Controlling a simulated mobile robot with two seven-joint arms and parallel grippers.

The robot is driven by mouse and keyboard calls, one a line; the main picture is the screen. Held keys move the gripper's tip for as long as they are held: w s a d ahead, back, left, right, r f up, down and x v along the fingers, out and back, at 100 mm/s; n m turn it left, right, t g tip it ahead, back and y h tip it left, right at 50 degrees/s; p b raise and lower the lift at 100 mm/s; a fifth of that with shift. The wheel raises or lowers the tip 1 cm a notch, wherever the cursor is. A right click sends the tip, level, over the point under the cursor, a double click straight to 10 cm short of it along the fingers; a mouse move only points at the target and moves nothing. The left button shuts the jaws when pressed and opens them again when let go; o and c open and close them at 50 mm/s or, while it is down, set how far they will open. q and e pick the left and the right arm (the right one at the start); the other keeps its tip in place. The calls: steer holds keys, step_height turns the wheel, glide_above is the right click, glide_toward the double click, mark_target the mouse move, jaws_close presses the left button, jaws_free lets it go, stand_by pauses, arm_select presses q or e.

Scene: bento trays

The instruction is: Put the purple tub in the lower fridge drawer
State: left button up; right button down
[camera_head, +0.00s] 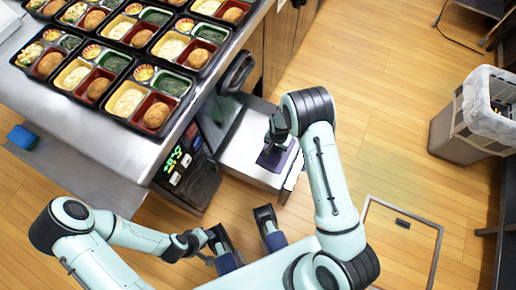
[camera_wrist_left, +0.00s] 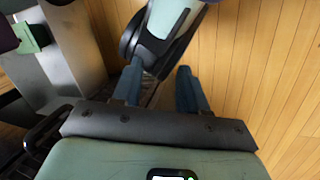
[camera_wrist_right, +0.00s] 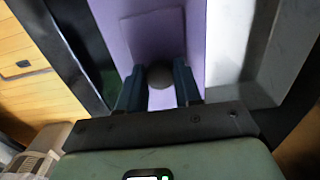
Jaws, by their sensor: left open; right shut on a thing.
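The purple tub (camera_head: 281,160) is at the right end of the pulled-out pale drawer (camera_head: 237,150), under my right gripper (camera_head: 278,143). I cannot tell whether it rests on the drawer floor. In the right wrist view, the tub's purple top (camera_wrist_right: 145,30) fills the middle. The right gripper's fingers (camera_wrist_right: 158,88) are shut around a dark round knob (camera_wrist_right: 160,76) on it. My left gripper (camera_head: 252,251) is open and empty, low in front of the drawer; its blue fingers (camera_wrist_left: 159,90) stand apart in the left wrist view.
A steel counter (camera_head: 105,142) with several filled bento trays (camera_head: 150,112) is at the upper left. A unit with a lit display (camera_head: 178,168) sits under it. A lined bin (camera_head: 468,125) stands at the right.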

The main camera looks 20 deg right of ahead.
mark_target(275, 155)
arm_select(q)
steer(key=w+a+f+t+y+b, duration=0.1)
steer(key=w+a+f+b, duration=0.3)
steer(key=w, duration=0.4)
steer(key=shift+f+n+t+b, duration=0.3)
steer(key=shift+f+t+b, duration=0.45)
steer(key=shift+f, duration=0.4)
arm_select(e)
step_height(275, 155, down, 20)
arm_select(q)
steer(key=shift+a, duration=0.1)
arm_select(e)
steer(key=shift+f, duration=0.2)
steer(key=c, duration=0.8)
jaws_free()
arm_select(q)
steer(key=shift+s+f, duration=0.2)
steer(key=shift+s, duration=0.05)
steer(key=shift+r, duration=0.1)
arm_select(e)
steer(key=shift+r, duration=0.1)
